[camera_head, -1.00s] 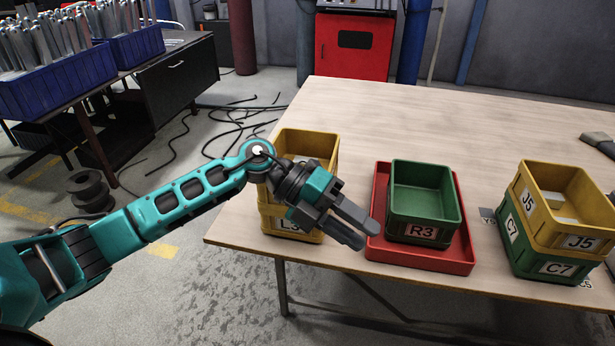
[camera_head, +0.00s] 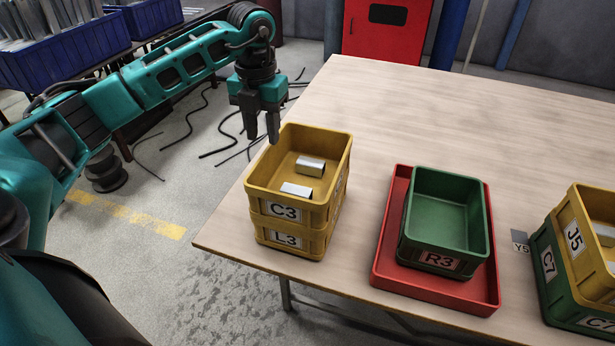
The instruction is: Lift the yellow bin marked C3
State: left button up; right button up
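The yellow bin marked C3 (camera_head: 284,211) sits stacked on another yellow bin marked L3 (camera_head: 287,240), at the table's left front corner. Two small silvery metal pieces (camera_head: 311,165) lie inside the C3 bin. My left gripper (camera_head: 262,138) points down at the bin's back left corner, near its rim. Its two fingers show a narrow gap with nothing seen between them. I cannot tell whether it touches the rim. My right gripper is not in view.
A green bin marked R3 (camera_head: 447,206) stands in a red tray (camera_head: 383,257) to the right. A yellow J5 bin (camera_head: 575,240) on a green C7 bin (camera_head: 548,262) stands at the right edge. The table's back (camera_head: 440,110) is clear.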

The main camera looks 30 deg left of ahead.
aim_at(270, 180)
pick_arm(q)
jog(key=shift+w+d+f+b, duration=0.1)
jog(key=shift+f+b, duration=0.1)
jog(key=shift+f, duration=2.15)
jog(key=shift+w+f+b, duration=0.1)
jog(key=shift+f+b, duration=0.05)
jog(key=shift+f, duration=2.2)
grip_shut()
jog(key=shift+r, duration=0.1)
